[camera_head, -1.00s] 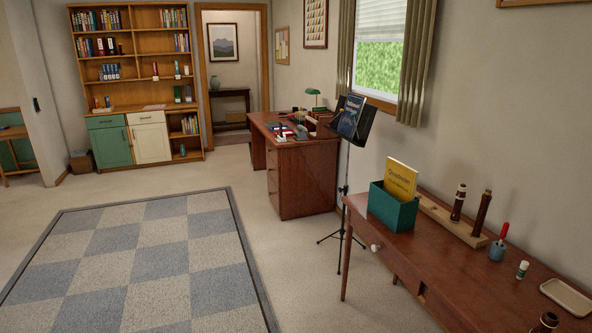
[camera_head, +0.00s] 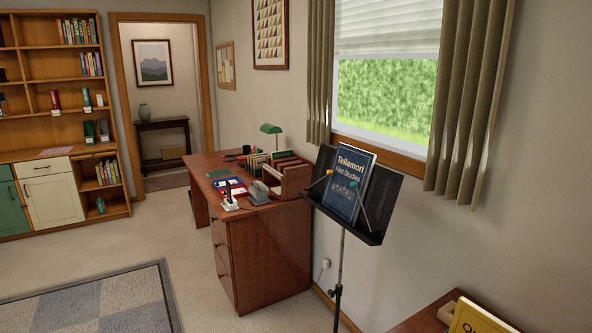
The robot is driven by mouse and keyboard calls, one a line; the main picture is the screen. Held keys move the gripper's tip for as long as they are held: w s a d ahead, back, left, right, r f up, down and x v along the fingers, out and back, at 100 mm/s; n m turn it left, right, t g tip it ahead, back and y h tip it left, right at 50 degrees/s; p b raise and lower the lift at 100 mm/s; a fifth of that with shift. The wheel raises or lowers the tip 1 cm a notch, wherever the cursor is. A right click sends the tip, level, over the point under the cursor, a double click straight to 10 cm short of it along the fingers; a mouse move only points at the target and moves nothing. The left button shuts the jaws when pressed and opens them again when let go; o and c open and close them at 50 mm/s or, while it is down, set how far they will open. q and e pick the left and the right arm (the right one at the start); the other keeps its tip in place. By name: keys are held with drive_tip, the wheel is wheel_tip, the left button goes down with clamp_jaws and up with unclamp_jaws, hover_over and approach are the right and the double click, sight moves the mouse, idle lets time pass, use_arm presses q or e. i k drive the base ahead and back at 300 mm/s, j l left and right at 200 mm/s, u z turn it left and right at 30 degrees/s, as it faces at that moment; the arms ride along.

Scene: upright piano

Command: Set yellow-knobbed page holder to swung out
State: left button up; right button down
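A black music stand (camera_head: 383,205) stands right of the desk and holds a dark blue book (camera_head: 350,186) titled "Tellamori First Studies". The page holder's yellow knob (camera_head: 329,172) shows near the book's left edge. Its thin arm runs down to the left toward the stand's lower ledge; whether it touches the book is too small to tell. A second thin holder with a bluish knob (camera_head: 353,184) leans across the right part of the book. Neither of my grippers is in view.
A wooden desk (camera_head: 262,250) with a green lamp and several items stands left of the stand. A table corner (camera_head: 425,318) with a yellow book (camera_head: 478,318) is at bottom right. Wall and window lie behind the stand. Floor at lower left is open around a checkered rug (camera_head: 90,300).

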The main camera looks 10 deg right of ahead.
sight(328, 172)
drive_tip(key=i, duration=1.8)
drive_tip(key=z, duration=0.2)
